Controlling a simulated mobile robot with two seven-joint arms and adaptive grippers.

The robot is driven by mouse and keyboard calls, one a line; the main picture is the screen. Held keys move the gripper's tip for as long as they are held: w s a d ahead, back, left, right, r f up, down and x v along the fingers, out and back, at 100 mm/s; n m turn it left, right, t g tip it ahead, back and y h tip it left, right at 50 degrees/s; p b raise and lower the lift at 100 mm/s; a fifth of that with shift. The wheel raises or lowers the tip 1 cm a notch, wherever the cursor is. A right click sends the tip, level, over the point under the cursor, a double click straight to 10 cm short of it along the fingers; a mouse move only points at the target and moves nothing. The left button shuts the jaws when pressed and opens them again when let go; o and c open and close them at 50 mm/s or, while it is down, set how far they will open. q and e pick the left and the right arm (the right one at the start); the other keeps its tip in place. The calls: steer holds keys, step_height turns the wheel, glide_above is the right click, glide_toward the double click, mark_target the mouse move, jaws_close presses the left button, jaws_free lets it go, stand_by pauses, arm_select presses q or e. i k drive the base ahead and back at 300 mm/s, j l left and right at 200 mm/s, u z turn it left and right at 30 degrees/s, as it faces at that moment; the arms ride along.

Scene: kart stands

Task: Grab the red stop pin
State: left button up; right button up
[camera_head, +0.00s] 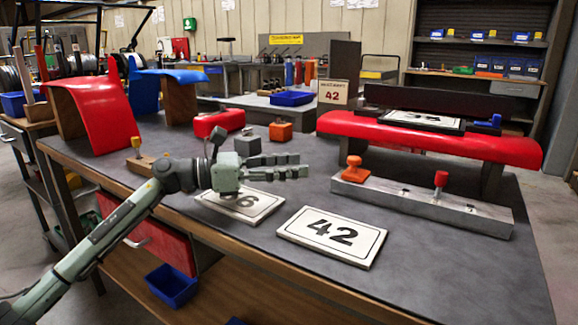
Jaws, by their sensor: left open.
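A small red pin (440,183) stands upright in the grey metal rail (400,197) on the right half of the workbench. An orange knob (353,171) stands on the same rail, to the left of the pin. My left gripper (303,166) is open, with nothing visible between its fingers. Its fingers point right, toward the rail, and it appears above the bench over a number plate. It is clearly apart from the red pin, to its left. My right gripper is not in view.
A plate marked 42 (332,238) lies in front of the rail, and a partly covered plate (240,205) lies beneath my gripper. A long red bumper-like panel (430,139) stands behind the rail. Red (100,108) and blue curved panels stand at the left. The front right bench top is clear.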

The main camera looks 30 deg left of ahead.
mark_target(442, 177)
steer(key=k, duration=1)
